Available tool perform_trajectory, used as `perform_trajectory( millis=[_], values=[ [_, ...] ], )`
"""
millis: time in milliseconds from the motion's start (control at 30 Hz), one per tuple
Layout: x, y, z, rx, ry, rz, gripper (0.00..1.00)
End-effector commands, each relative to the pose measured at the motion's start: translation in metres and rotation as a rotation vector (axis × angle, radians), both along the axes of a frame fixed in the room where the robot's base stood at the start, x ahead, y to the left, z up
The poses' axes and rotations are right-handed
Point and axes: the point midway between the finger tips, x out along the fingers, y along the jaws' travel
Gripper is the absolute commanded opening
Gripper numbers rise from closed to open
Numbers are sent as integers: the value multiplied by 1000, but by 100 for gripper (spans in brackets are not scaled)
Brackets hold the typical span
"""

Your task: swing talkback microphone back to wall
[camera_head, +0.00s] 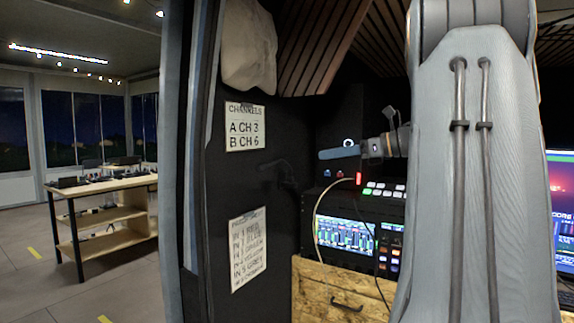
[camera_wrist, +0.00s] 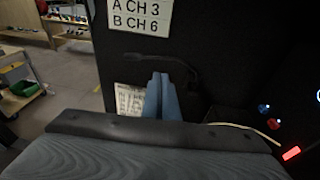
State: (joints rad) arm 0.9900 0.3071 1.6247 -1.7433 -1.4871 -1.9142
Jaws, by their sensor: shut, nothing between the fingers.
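The talkback microphone appears to be the thin black gooseneck (camera_head: 280,174) on the dark wall panel, between two paper notes. It is hard to make out against the black. In the wrist view the dark gooseneck (camera_wrist: 172,62) runs sideways across the panel, just beyond my fingertips, with its right end bending down. I cannot tell how far it stands off the wall. My gripper (camera_head: 322,154) points left, to the right of the microphone in the head view. In the wrist view my gripper (camera_wrist: 160,77) has its blue fingers together, empty, and apparently apart from the microphone.
A rack with a lit screen (camera_head: 345,238) and a button panel (camera_head: 384,190) stands below my gripper on a wooden drawer unit (camera_head: 330,293). The door frame (camera_head: 176,200) is left of the panel; open floor lies outside.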

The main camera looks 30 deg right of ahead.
Motion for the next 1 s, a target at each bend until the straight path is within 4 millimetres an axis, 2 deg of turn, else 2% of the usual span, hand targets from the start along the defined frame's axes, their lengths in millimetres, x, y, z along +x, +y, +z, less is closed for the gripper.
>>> perform_trajectory(
  millis=[167,700,1000],
  values=[
    [8,7,-2,-12,0,11,0],
    [90,59,-20,-8,1,8,0],
    [112,72,-27,-9,0,6,0]
  ],
)
